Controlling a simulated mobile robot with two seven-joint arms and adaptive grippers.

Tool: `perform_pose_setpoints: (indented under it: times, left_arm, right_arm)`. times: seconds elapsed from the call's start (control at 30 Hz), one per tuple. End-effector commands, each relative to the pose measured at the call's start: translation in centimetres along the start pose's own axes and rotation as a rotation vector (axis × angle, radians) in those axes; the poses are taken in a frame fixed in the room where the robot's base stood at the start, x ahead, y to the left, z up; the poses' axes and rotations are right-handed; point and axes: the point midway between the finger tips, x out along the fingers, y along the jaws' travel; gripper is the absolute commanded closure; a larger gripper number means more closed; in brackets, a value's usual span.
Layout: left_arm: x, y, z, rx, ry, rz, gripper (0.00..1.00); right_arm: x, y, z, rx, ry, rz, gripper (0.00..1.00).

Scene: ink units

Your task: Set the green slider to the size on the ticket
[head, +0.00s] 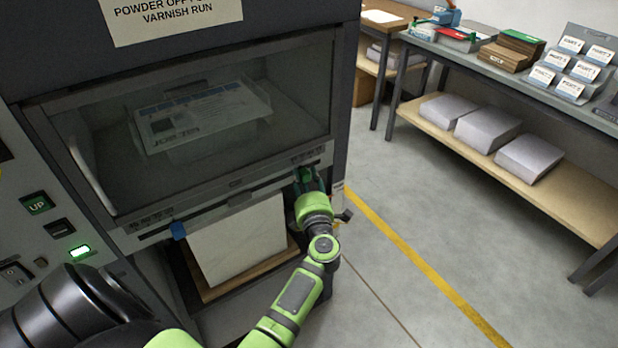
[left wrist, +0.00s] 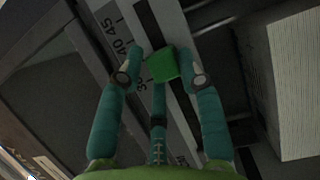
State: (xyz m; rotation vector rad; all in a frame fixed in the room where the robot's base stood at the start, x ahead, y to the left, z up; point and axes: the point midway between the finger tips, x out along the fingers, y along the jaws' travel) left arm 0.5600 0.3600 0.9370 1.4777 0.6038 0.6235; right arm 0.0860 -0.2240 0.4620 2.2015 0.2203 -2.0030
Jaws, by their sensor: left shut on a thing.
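The green slider (left wrist: 162,66) sits on a pale scale rail (left wrist: 112,42) in the left wrist view. Printed numbers 45 and 40 show beside it, with a partly hidden one near 30; its exact setting cannot be told. My left gripper (left wrist: 161,54) has a teal finger on each side of the slider and is shut on it. In the head view the left gripper (head: 307,181) is at the right end of the rail under the window. A printed sheet (head: 205,112), possibly the ticket, is behind the glass; its size text is unreadable. My right gripper is not in view.
A blue slider (head: 178,230) is at the left of the rail. A white paper stack (head: 238,245) stands below. A control panel (head: 50,215) with a lit green button is at left. A grey bench (head: 480,62) with cards is at right; the floor between is clear.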

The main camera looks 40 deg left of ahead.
Motion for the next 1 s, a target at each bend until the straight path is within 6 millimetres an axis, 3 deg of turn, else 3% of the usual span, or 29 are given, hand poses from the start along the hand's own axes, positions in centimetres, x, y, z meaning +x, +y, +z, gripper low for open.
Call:
perform_pose_setpoints:
  times: [0.1,0.37,0.4,0.43,0.77,1.0]
  left_arm:
    - [-1.0,-0.8,-1.7,0.02,0.001,-0.022,1.0]
    - [-1.1,-1.1,-2.0,0.018,0.005,-0.022,1.0]
    - [-1.1,-1.2,-2.1,0.018,0.005,-0.022,0.55]
    - [-1.1,-1.2,-2.0,0.017,0.005,-0.022,0.49]
    - [-1.0,-1.0,-1.8,0.013,0.001,-0.019,0.49]
    - [0.0,-1.1,0.4,0.008,-0.001,-0.011,0.49]
  right_arm:
    - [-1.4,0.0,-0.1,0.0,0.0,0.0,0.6]
    - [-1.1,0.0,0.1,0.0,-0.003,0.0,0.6]
    - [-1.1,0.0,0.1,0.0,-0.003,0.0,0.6]
    - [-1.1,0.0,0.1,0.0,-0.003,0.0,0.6]
    - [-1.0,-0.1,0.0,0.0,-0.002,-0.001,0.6]
    - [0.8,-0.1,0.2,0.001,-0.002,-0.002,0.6]
